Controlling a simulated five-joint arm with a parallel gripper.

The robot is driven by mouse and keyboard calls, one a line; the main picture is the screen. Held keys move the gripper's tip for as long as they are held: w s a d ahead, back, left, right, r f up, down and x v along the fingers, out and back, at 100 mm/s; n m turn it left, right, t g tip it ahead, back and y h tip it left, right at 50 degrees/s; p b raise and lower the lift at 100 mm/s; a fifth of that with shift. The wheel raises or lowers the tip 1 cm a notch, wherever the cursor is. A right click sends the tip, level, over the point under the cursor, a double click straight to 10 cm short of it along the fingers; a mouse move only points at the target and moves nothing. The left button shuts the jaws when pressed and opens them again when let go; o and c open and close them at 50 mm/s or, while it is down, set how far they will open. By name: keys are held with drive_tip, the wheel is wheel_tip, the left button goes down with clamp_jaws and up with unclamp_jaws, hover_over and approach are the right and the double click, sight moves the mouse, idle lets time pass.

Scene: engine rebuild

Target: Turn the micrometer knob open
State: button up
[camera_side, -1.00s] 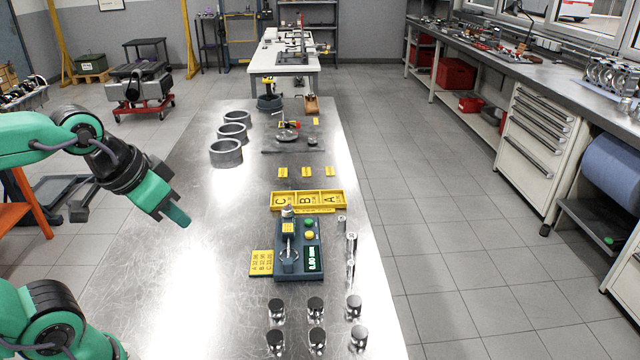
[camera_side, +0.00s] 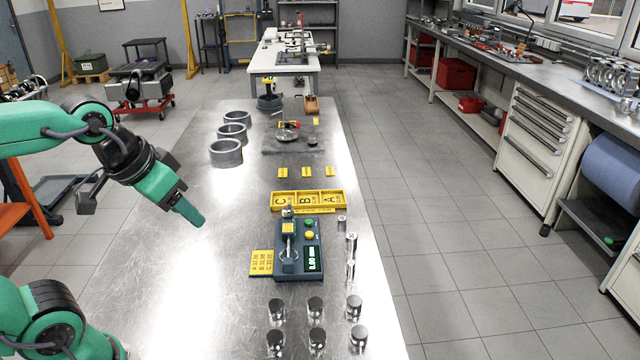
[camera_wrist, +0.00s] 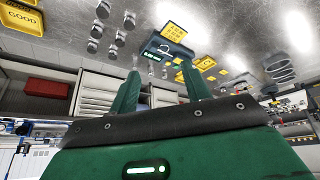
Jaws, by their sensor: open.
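The micrometer station (camera_side: 297,250) is a dark blue-grey box in the middle of the steel bench, with a green and a yellow button and a lit display. The micrometer (camera_side: 288,240) stands on it with a round frame toward the front. Its knob (camera_side: 287,211) looks like the small metal end at the back. My gripper (camera_side: 197,220) hangs in the air left of the station, well apart from it, open and empty. In the wrist view my two green fingers (camera_wrist: 160,88) are spread, and the station (camera_wrist: 165,50) shows upside down beyond them.
A yellow tray (camera_side: 272,201) marked C, B, A lies behind the station. A yellow chart plate (camera_side: 262,263) lies at its left. Several pistons (camera_side: 316,306) stand in front and pins (camera_side: 351,245) at the right. Rings (camera_side: 226,153) stand farther back. The bench's left part is clear.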

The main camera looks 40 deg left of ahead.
drive_tip(key=w+a+r+n+g, duration=0.15)
drive_tip(key=w+n, duration=0.25)
drive_tip(key=w, duration=0.4)
drive_tip(key=n+g, duration=0.4)
drive_tip(key=n, duration=0.5)
hover_over(287, 208)
drive_tip(key=f, duration=1.2)
drive_tip(key=shift+s+d+f, duration=0.15)
drive_tip(key=shift+s+f, duration=0.05)
drive_tip(key=shift+s, duration=0.05)
drive_tip(key=shift+w+f+n, duration=0.25)
drive_tip(key=shift+f+n, duration=0.15)
drive_tip(key=shift+f, duration=0.05)
drive_tip(key=shift+f, duration=0.1)
drive_tip(key=shift+f, duration=3.8)
drive_tip(key=c, duration=1)
